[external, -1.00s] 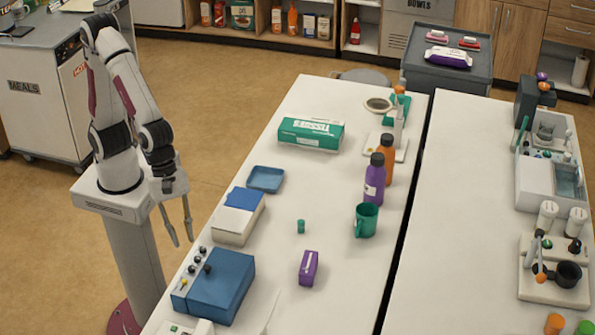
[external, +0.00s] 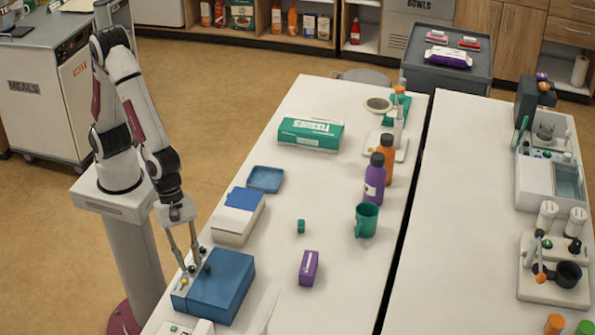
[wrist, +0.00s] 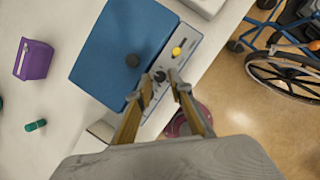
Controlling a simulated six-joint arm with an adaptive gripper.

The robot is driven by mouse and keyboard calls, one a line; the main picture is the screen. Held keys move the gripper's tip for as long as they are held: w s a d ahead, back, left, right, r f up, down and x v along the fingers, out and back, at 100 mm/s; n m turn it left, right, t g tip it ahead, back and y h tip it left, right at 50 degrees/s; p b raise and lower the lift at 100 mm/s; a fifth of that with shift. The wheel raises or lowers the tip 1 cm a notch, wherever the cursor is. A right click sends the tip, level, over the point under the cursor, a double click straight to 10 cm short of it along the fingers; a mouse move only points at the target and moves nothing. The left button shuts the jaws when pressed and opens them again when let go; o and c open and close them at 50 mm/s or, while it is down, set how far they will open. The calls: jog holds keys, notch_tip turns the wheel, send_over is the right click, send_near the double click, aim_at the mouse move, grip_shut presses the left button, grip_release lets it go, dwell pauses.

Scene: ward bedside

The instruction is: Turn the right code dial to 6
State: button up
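A blue box (external: 222,287) with a light grey control panel (external: 180,297) along one side stands on the near left of the white table. The box also shows in the wrist view (wrist: 115,45). There the panel carries a yellow button (wrist: 178,51) and small black dials; one dial (wrist: 160,76) shows between my fingertips. My gripper (external: 191,268) is low over the panel, fingers apart, and it also shows in the wrist view (wrist: 160,80). I cannot tell whether a finger touches the dial. The dial numbers are too small to read, and my fingers partly hide the panel.
A purple box (external: 309,268) and a small green cylinder (external: 301,227) lie to the right, with clear table between.

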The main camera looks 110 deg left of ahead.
jog(key=shift+f, duration=0.3)
grip_shut()
jog(key=shift+w+m+g+h, duration=0.15)
jog(key=shift+m+g+h, duration=0.15)
jog(key=shift+m, duration=0.7)
jog(key=shift+w+m+g+h, duration=0.1)
jog(key=shift+m+g+h, duration=0.15)
jog(key=shift+m, duration=0.75)
jog(key=shift+w+a+m+g, duration=0.1)
jog(key=shift+m+g, duration=0.25)
jog(key=shift+m, duration=0.25)
jog(key=shift+w+m+g, duration=0.15)
jog(key=shift+m+g, duration=0.65)
jog(key=shift+m, duration=1.3)
